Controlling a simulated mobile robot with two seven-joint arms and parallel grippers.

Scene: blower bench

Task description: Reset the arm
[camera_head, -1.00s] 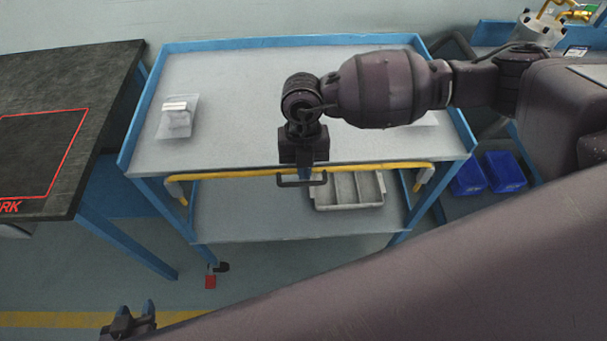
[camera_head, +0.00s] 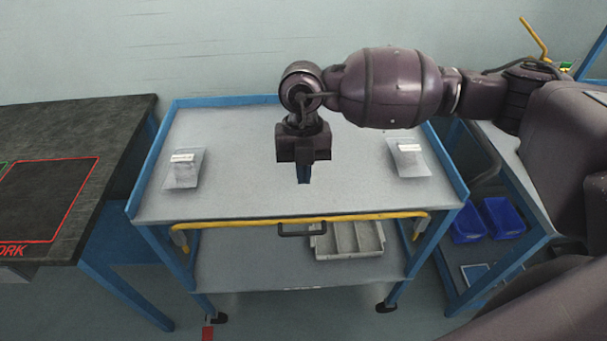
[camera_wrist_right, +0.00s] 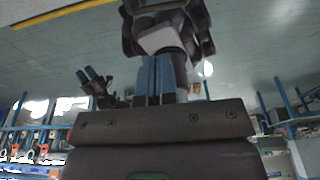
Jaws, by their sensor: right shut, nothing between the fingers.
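My right gripper (camera_head: 304,172) hangs over the middle of the cart's grey top, pointing down, with its blue fingers together and nothing between them. Its arm comes in from the right of the head view. The blue fingers also show in the right wrist view (camera_wrist_right: 155,78). The head view does not show my left gripper. A small dark gripper with blue tips, which looks like my left one (camera_wrist_right: 93,82), shows in the right wrist view, too small to tell its opening.
The blue-framed cart (camera_head: 240,190) carries a clear bag (camera_head: 184,169) on the left and another (camera_head: 408,158) on the right. A grey divided tray (camera_head: 347,240) is on its lower shelf. A black table (camera_head: 125,125) stands left; blue bins (camera_head: 500,217) sit right.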

